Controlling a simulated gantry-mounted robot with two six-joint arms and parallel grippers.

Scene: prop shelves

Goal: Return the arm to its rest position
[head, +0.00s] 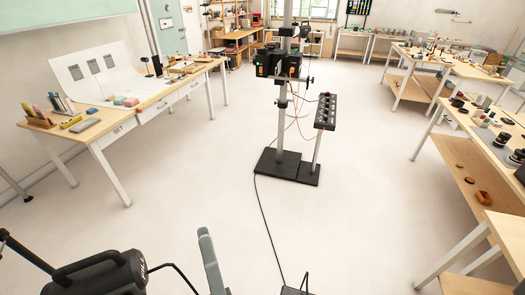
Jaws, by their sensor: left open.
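A slim grey-green part, which looks like a finger of my left gripper (212,264), rises from the bottom edge of the head view, left of centre. The rest of that gripper is cut off by the frame. I see nothing held by it, and it stands apart from the tables, over bare floor. My right gripper is not in view.
A black lamp-like unit (95,274) with a handle and cable fills the lower left. A prop table (105,133) stands at left. A black-based equipment stand (285,167) is at centre. Shelf tables (462,160) line the right. Pale floor (345,235) is open between, crossed by a cable.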

